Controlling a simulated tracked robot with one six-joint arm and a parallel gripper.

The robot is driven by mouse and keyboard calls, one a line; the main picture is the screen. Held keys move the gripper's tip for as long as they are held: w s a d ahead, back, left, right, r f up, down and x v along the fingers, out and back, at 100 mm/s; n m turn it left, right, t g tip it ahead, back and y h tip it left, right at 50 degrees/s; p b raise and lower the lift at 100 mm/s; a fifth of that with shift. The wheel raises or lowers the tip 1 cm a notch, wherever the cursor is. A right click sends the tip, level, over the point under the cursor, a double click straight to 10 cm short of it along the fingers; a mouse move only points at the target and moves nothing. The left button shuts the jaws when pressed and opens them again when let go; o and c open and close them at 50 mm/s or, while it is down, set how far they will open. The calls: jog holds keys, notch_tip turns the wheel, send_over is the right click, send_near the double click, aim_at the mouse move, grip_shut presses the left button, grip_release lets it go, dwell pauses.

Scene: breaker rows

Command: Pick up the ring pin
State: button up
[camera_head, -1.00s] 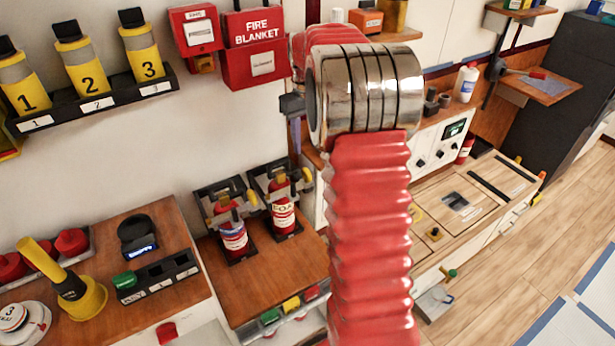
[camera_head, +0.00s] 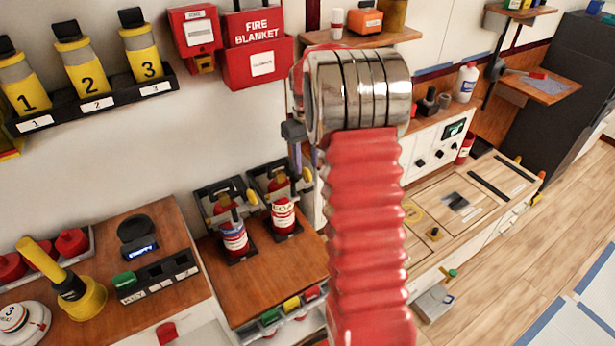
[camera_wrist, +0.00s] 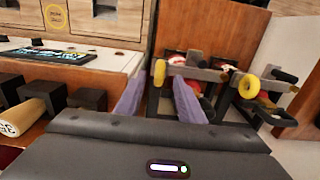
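Two red extinguishers stand in black brackets on the wooden counter in the head view, one with a blue label (camera_head: 233,237) and one marked like FOAM (camera_head: 283,215). Each has a yellow ring at its top, the left ring (camera_head: 252,197) and the right ring (camera_head: 306,174). In the wrist view, one yellow ring (camera_wrist: 159,72) appears between my finger lines, and another (camera_wrist: 249,87) lies to the right. My gripper (camera_wrist: 159,82) has its two purple fingers apart, with nothing seen held.
Black bracket bars surround the extinguishers. A red fire blanket box (camera_head: 257,62) hangs on the wall above. A yellow plunger-like object (camera_head: 77,295) and a black slotted holder (camera_head: 158,277) are on the left counter. Coloured items lie along the counter front.

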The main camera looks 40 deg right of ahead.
aim_at(306, 169)
notch_tip(306, 169, down, 4)
jog(key=shift+f, duration=0.1)
dwell(0.6)
grip_shut()
